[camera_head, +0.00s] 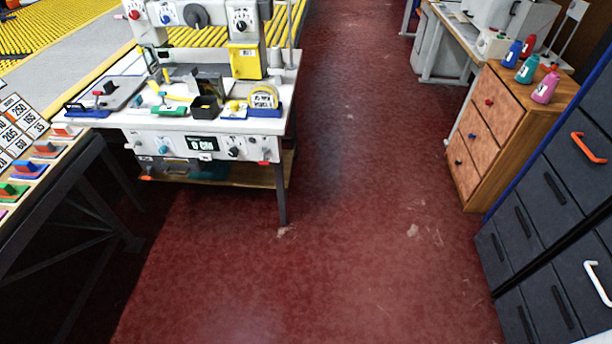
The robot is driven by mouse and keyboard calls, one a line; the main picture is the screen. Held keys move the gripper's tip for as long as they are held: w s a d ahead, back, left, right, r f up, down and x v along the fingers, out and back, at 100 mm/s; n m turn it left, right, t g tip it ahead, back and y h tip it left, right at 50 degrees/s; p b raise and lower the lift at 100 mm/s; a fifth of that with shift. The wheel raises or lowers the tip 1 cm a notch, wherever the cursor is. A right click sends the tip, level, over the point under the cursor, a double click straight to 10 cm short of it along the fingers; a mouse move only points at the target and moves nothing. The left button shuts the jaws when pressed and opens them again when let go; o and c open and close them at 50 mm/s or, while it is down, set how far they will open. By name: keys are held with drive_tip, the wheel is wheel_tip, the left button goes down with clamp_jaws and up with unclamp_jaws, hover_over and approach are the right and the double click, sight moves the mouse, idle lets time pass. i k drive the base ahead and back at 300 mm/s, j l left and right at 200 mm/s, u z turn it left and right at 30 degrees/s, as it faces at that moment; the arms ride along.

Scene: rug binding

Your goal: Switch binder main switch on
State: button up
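The binder (205,118) is a white sewing-type machine on a table at the upper left. Its front panel (215,158) carries a small dark display (202,144), a teal knob (163,150), a black dial (233,152) and a small red part (264,162) at the right end. The upper housing carries a red knob (134,14), a blue-marked dial (165,14), a large black knob (196,15) and a black dial (241,20). I cannot tell which is the main switch or its position. My gripper is not in view.
Dark red floor (350,220) is open in the middle and before the binder. A sloped board (50,152) with number cards stands left. A wooden drawer cabinet (495,130) with bottles and dark drawers (540,235) stand right. A binder table leg (281,205) reaches the floor.

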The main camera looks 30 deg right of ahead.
sight(265, 163)
drive_tip(key=k+l, duration=0.1)
drive_tip(key=i+l+u, duration=0.1)
drive_tip(key=i+l, duration=0.2)
drive_tip(key=i+l+u, duration=0.15)
drive_tip(key=i+l, duration=0.15)
drive_tip(key=i+l+u, duration=0.1)
drive_tip(key=i+l, duration=0.15)
drive_tip(key=l, duration=0.15)
drive_tip(key=i+l+u, duration=0.15)
drive_tip(key=i+l, duration=0.15)
drive_tip(key=i+l+u, duration=0.1)
drive_tip(key=l, duration=0.45)
drive_tip(key=i+l+u, duration=0.15)
drive_tip(key=i+l, duration=0.2)
drive_tip(key=l, duration=0.1)
